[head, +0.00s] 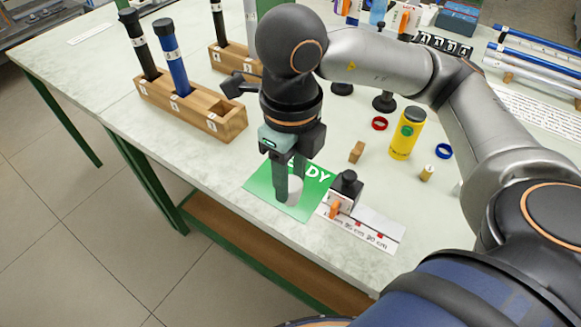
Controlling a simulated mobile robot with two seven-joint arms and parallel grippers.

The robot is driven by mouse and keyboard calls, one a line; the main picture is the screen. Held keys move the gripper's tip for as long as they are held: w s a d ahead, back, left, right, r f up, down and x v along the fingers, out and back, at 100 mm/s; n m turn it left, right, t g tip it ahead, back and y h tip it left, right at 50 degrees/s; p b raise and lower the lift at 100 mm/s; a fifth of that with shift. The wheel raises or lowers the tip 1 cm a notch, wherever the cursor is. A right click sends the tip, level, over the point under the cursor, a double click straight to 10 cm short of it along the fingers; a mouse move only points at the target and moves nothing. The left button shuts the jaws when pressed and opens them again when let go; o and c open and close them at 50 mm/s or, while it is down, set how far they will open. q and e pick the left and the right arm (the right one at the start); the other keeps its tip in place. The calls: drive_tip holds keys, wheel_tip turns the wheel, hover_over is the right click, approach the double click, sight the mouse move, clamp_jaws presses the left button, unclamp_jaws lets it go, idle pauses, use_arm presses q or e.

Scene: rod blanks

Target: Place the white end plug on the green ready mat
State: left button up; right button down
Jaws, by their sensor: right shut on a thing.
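The white end plug (294,189) is a small white cylinder between the fingers of my right gripper (288,192). The right gripper points down and is shut on the plug. Both are over the green ready mat (261,182), which lies near the table's front edge with white letters partly hidden by the gripper. The plug is at or just above the mat; I cannot tell whether it touches. My left gripper is not in view.
A black device with an orange part (346,188) stands right of the mat by a white strip (372,234). A wooden rack (222,125) with black and blue rods is at left. A yellow bottle (407,134), red ring (380,123) and blue ring (444,151) stand farther right.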

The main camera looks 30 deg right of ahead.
drive_tip(key=m, duration=0.4)
drive_tip(key=shift+s+d, duration=0.1)
drive_tip(key=shift+s, duration=0.3)
drive_tip(key=shift+m+b, duration=0.3)
drive_tip(key=shift+w+d+f, duration=0.1)
drive_tip(key=shift+w+d, duration=0.1)
drive_tip(key=w+d+f, duration=0.2)
drive_tip(key=w+f, duration=0.1)
drive_tip(key=w+d+f+b, duration=0.1)
drive_tip(key=w+d+f, duration=0.1)
drive_tip(key=w+f, duration=0.1)
drive_tip(key=w+d+f+b, duration=0.1)
drive_tip(key=w+d+f, duration=0.1)
drive_tip(key=w, duration=0.3)
drive_tip(key=shift+d+f, duration=0.3)
drive_tip(key=shift+f, duration=0.25)
drive_tip(key=f, duration=0.3)
drive_tip(key=shift+w+d+f, duration=0.15)
drive_tip(key=shift+w+f, duration=0.1)
drive_tip(key=shift+f, duration=0.1)
use_arm(q)
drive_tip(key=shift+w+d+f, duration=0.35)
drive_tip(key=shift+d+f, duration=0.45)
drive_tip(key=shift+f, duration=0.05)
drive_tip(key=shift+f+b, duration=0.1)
drive_tip(key=shift+b, duration=0.2)
